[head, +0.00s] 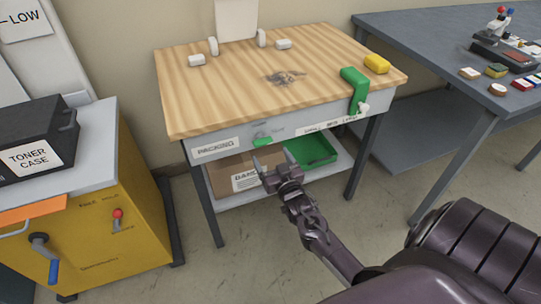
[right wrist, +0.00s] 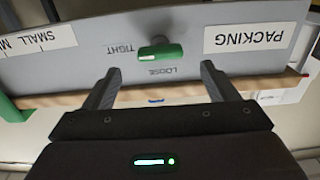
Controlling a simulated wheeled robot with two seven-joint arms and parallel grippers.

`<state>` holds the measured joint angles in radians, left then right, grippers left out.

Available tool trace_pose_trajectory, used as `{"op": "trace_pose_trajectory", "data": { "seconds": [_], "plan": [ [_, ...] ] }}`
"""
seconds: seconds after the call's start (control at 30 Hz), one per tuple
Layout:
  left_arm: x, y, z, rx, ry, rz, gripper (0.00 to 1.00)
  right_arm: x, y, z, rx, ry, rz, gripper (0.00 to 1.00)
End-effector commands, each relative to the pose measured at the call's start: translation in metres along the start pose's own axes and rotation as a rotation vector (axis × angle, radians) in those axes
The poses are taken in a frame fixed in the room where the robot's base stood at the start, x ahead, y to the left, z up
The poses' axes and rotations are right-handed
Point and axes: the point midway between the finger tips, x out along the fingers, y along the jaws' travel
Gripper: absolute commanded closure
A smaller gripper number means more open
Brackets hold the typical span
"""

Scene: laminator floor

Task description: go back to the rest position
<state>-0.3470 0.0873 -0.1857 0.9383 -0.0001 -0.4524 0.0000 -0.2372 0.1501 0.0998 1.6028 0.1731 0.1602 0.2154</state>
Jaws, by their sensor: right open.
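My right gripper (head: 268,168) is open and empty in front of the packing bench's grey front panel (head: 230,133). In the right wrist view its two fingers (right wrist: 158,88) are spread apart, with a green knob (right wrist: 160,52) beyond and between them. The knob sits on the panel between the words TIGHT and LOOSE, and the fingers look apart from it. The same green knob shows in the head view (head: 262,141), just above the fingertips. My left gripper is not in view.
The wooden bench top (head: 220,95) carries a green clamp-like part (head: 354,80) and a yellow block (head: 377,63). A green tray (head: 312,150) and cardboard box (head: 232,177) are on the shelf below. A yellow cabinet (head: 110,215) stands left, a grey table (head: 430,40) right.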

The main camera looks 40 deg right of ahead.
Motion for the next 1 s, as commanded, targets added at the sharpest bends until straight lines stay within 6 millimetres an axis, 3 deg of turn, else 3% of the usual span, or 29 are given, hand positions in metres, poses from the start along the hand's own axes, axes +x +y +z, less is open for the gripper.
{"op": "trace_pose_trajectory", "data": {
  "seconds": [0.37,0.47,0.57,0.67,0.8,0.87,1.0],
  "plan": [
    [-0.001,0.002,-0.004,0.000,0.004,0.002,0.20,0.000,0.000,0.000,0.000,0.000,0.000,0.20],
    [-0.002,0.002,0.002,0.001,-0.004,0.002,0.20,-0.002,-0.002,0.009,-0.004,-0.025,-0.003,0.20],
    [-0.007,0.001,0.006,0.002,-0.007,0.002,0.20,-0.012,-0.007,0.042,-0.017,-0.114,-0.014,0.20],
    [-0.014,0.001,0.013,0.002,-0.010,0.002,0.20,-0.036,-0.016,0.098,-0.046,-0.268,-0.036,0.20],
    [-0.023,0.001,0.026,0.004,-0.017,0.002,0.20,-0.096,-0.030,0.186,-0.102,-0.527,-0.084,0.20],
    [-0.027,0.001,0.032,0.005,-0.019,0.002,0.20,-0.127,-0.034,0.220,-0.126,-0.636,-0.108,0.20],
    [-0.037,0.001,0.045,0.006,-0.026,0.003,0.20,-0.213,-0.040,0.285,-0.188,-0.883,-0.168,0.20]
  ]
}}
